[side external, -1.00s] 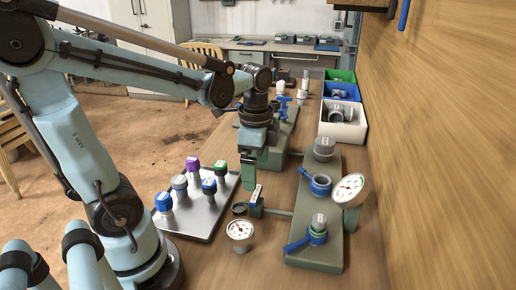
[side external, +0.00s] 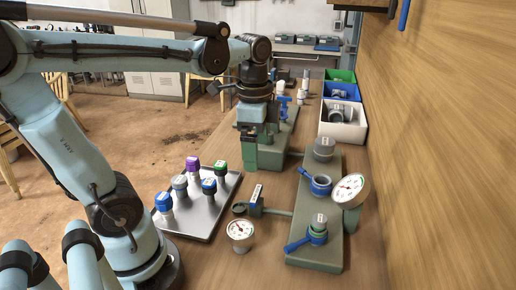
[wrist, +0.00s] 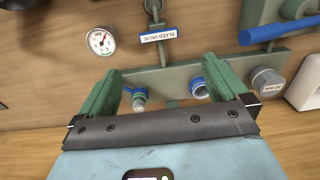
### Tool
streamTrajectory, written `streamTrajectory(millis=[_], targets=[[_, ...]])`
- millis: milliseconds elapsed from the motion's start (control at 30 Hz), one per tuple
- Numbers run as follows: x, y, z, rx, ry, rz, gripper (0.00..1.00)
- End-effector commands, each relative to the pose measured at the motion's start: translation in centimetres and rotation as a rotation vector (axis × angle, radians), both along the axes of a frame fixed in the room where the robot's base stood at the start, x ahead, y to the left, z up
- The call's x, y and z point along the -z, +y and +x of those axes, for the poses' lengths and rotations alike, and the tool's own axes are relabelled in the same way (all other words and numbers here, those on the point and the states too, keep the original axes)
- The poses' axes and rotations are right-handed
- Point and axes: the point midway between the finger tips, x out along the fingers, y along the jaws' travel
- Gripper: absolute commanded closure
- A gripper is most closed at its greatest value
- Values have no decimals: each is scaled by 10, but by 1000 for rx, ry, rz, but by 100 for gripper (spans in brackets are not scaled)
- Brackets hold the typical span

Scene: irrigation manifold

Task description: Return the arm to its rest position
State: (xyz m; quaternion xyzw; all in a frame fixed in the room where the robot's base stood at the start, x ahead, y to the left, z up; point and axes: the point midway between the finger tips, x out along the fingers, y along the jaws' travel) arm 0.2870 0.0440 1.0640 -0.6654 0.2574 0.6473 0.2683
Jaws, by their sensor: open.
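My gripper (side external: 251,154) hangs pointing down above the bench, behind the bleed valve in the side view. Its jaws are open and hold nothing. In the wrist view the two green fingers (wrist: 160,82) stand wide apart, with two blue-collared fittings of the manifold showing between and beyond them. The bleed valve (side external: 252,205), with a white label, sits in front of the manifold plate (side external: 318,258); its label reads BLEED VALVE in the wrist view (wrist: 158,36). My gripper is apart from it.
A metal tray (side external: 205,229) with several coloured-cap fittings lies left of the valve. A gauge (side external: 240,230) stands on the bench, and another gauge (side external: 350,189) is on the manifold. White (side external: 343,132), blue and green bins line the wooden wall. A second green plate lies behind my gripper.

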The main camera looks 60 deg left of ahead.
Motion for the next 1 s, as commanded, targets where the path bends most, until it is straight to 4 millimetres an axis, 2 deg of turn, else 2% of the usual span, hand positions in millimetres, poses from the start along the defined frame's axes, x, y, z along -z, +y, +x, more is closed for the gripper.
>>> streamTrajectory(millis=[167, 300, 500, 633, 1000], targets=[[13, -15, -2, -220, -179, -9, 0], [25, -28, 0, -446, -360, -78, 0], [33, -41, 2, -669, -525, -207, 0], [35, -44, 2, -724, -561, -248, 0], [35, -44, 2, -724, -561, -248, 0]])
